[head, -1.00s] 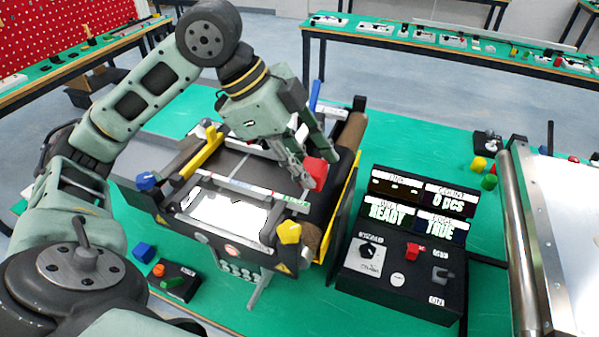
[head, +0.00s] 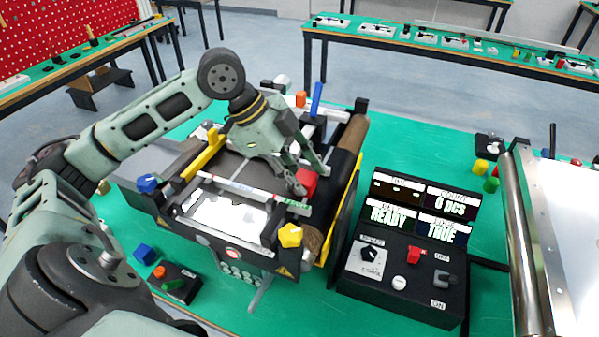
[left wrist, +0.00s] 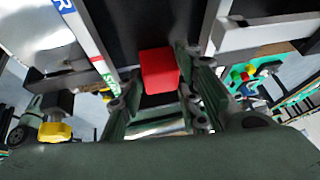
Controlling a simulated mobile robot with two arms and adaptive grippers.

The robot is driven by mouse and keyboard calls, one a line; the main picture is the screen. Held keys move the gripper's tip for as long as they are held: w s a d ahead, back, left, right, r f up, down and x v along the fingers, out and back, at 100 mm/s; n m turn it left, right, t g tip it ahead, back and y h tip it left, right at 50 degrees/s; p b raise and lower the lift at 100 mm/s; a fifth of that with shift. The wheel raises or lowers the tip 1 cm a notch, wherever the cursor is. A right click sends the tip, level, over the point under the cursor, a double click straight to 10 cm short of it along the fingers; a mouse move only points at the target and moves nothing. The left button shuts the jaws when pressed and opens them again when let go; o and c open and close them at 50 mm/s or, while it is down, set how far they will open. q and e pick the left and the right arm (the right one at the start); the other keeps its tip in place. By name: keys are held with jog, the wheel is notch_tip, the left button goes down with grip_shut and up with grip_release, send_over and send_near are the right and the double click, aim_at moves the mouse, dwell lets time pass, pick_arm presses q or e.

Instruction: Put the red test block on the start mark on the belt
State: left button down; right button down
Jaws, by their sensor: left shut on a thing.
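The red test block (head: 307,184) is at the right end of the mini conveyor, low over the dark belt (head: 343,164). My left gripper (head: 302,182) is shut on it. In the left wrist view, the red block (left wrist: 159,72) sits between the fingers (left wrist: 155,88) with the black belt (left wrist: 135,22) behind it. I cannot tell whether the block touches the belt. A small green label (head: 296,204) is on the near rail beside the block. I make out no mark on the belt itself; the block and fingers cover part of it. My right gripper is not in view.
Rails border the belt, with a yellow knob (head: 290,235) at the near corner and a blue post (head: 317,98) at the far side. A control box (head: 400,265) with displays stands to the right. A larger roller conveyor (head: 522,240) is at the far right.

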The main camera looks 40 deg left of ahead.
pick_arm(q)
jog(key=c, duration=1.3)
grip_release()
jog(key=shift+o, duration=0.2)
jog(key=shift+r, duration=0.1)
jog(key=v, duration=1.2)
jog(key=shift+b, duration=0.3)
